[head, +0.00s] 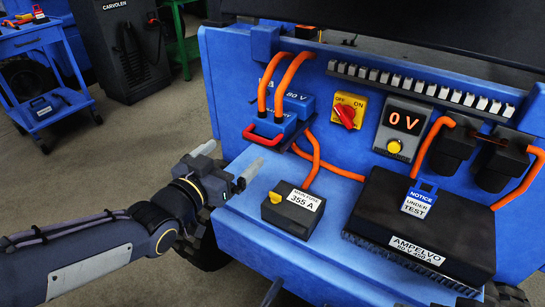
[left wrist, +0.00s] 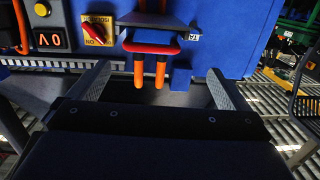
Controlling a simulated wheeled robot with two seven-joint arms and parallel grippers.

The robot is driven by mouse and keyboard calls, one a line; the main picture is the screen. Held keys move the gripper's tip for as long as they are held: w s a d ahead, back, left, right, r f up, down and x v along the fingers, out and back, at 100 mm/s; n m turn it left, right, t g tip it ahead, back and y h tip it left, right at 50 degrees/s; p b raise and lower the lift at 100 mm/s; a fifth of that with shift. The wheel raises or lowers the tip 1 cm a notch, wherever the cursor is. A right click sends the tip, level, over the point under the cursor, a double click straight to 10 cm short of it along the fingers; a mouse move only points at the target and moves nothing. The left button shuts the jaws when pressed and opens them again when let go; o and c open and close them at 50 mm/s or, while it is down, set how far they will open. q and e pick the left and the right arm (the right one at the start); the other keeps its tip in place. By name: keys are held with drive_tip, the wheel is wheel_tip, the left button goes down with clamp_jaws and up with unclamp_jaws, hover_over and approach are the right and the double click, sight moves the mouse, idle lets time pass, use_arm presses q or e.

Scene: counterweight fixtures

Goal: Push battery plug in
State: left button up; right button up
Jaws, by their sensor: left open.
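The battery plug, a blue block with a red handle (head: 262,135), is at the left of the blue panel, with two thick orange cables above it. How far it is seated in its socket I cannot tell. My left gripper (head: 233,164) is open and empty, below and left of the red handle and apart from it. In the left wrist view, which is upside down, the red handle (left wrist: 150,48) and orange cables show ahead, between and beyond the spread fingers (left wrist: 158,82). My right gripper cannot be made out.
The display (head: 405,121) reads 0 V, beside a red rotary switch (head: 346,115). A black fuse box (head: 293,208) and a black controller (head: 425,225) sit on the blue shelf. Orange cables loop near the plug. A blue cart (head: 45,50) stands far left.

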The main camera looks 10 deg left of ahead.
sight(266, 129)
use_arm(q)
drive_tip(key=shift+m+h, duration=0.4)
drive_tip(key=shift+h, duration=0.1)
drive_tip(key=x, duration=0.3)
drive_tip(key=b+x, duration=0.1)
drive_tip(key=x, duration=0.2)
drive_tip(key=b+x, duration=0.1)
drive_tip(key=x, duration=0.2)
drive_tip(key=shift+d, duration=0.35)
use_arm(e)
wheel_tip(266, 129, down, 3)
drive_tip(key=shift+w+f, duration=0.1)
drive_tip(key=shift+w, duration=0.05)
use_arm(q)
drive_tip(key=shift+f, duration=0.1)
drive_tip(key=c, duration=1.3)
drive_tip(key=shift+o, duration=0.2)
drive_tip(key=b+x, duration=0.1)
drive_tip(key=x, duration=0.3)
drive_tip(key=shift+w+b, duration=0.1)
drive_tip(key=shift+b, duration=0.25)
drive_tip(key=shift+w+d, duration=0.1)
drive_tip(key=shift+w, duration=0.15)
drive_tip(key=shift+t, duration=0.3)
use_arm(e)
drive_tip(key=shift+f, duration=0.7)
